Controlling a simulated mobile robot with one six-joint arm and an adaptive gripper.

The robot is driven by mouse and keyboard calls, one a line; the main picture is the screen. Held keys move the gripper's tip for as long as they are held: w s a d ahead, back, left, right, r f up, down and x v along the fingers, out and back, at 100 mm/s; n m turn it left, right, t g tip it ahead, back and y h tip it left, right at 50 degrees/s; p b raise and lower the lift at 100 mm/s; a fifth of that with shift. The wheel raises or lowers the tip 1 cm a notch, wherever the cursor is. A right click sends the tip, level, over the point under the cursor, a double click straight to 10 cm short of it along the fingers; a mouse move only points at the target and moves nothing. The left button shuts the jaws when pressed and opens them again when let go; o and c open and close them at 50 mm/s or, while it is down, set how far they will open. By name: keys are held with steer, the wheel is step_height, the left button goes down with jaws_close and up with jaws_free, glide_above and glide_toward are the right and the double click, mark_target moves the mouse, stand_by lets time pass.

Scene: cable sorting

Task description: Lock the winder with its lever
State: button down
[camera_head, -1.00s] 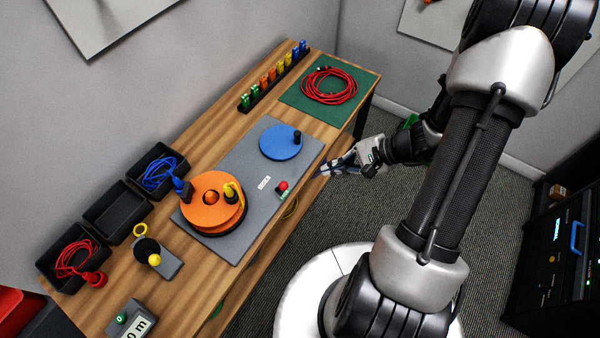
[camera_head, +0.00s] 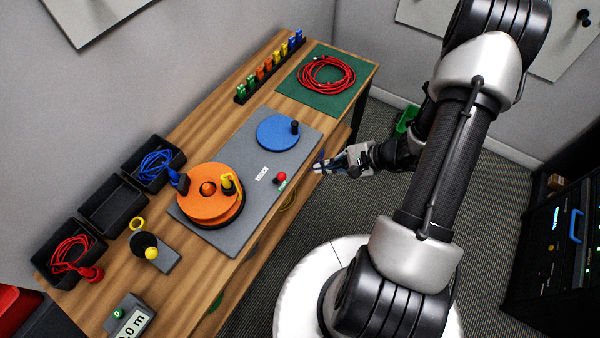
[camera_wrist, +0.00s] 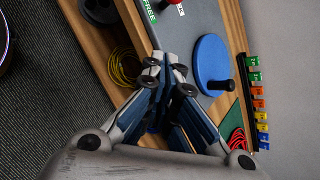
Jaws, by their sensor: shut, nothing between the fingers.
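The winder is a grey plate (camera_head: 222,236) on the bench with an orange reel (camera_head: 208,206) at its near end and a blue disc (camera_head: 278,133) with a black knob. The lever has a red ball knob (camera_head: 281,177) near the plate's front edge, beside a LOCK label (camera_head: 262,174) and a green label. In the wrist view the red knob (camera_wrist: 179,3) is at the top edge, beside a green FREE label (camera_wrist: 149,11). My gripper (camera_head: 319,166) is shut and empty. It is just off the bench's front edge, to the right of the lever and apart from it.
Black bins with blue (camera_head: 155,166) and red (camera_head: 71,254) cables line the wall side. A red cable coil (camera_head: 327,75) lies on a green mat (camera_head: 299,90) at the far end, beside a rack of coloured clips (camera_head: 268,68). A yellow cable (camera_wrist: 125,66) lies below the bench top.

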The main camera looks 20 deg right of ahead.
mark_target(278, 178)
steer(key=w+a+f+b, duration=0.2)
steer(key=a, duration=0.5)
steer(key=shift+w, duration=0.1)
steer(key=shift+w+a+r+g+h+p, duration=0.15)
steer(key=shift+r+g+h+p, duration=0.15)
steer(key=shift+p, duration=0.25)
